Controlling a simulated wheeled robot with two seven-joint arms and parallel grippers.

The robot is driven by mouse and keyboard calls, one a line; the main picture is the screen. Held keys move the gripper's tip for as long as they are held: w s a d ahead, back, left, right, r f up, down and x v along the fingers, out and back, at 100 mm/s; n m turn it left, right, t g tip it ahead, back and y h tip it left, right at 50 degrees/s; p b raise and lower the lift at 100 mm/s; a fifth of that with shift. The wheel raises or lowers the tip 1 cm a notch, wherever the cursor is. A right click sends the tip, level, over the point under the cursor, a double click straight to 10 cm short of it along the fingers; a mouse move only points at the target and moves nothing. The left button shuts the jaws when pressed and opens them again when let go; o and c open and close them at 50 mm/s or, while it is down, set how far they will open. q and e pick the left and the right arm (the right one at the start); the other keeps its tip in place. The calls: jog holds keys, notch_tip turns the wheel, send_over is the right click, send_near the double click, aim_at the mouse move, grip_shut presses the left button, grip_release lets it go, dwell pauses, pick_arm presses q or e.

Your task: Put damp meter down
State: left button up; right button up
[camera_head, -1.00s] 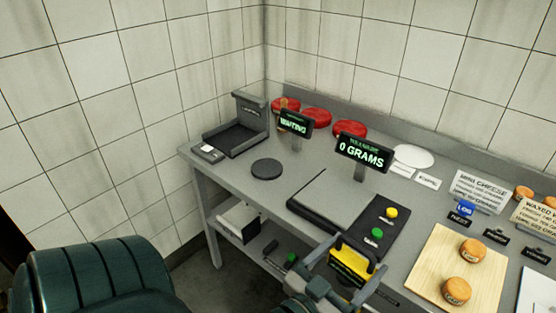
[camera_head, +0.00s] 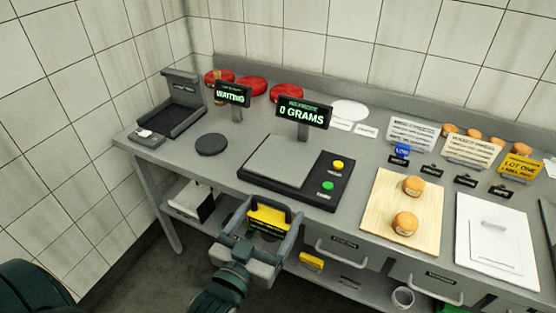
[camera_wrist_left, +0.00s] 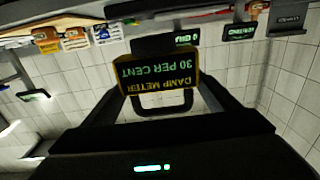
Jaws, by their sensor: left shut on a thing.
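The damp meter (camera_head: 268,216) is a yellow and black device with a dark handle. My left gripper (camera_head: 252,238) is shut on it and holds it in front of the table's front edge, below the scale. In the left wrist view the damp meter (camera_wrist_left: 158,74) appears upside down between the fingers, and its screen reads "DAMP METER 30 PER CENT". The grey table (camera_head: 225,172) stands beyond the gripper. My right gripper is not in view.
A scale (camera_head: 283,160) with a "0 GRAMS" display (camera_head: 304,112) is on the table. A dark round disc (camera_head: 211,144) lies left of it. A wooden board (camera_head: 384,222) with two small cheeses is at right. Bare tabletop lies around the disc.

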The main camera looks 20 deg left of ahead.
pick_arm(q)
jog(key=w+r+p, duration=0.2)
jog(key=w+p, duration=0.2)
jog(key=w, duration=0.5)
jog(key=w+d+r+p, duration=0.1)
jog(key=w+r+p, duration=0.2)
jog(key=w, duration=0.6)
jog(key=w+r+p, duration=0.3)
jog(key=w+p, duration=0.3)
jog(key=w, duration=0.3)
jog(key=shift+d+r+h, duration=0.2)
jog(key=shift+d+h, duration=0.1)
jog(key=shift+d, duration=0.1)
jog(key=shift+s, duration=0.1)
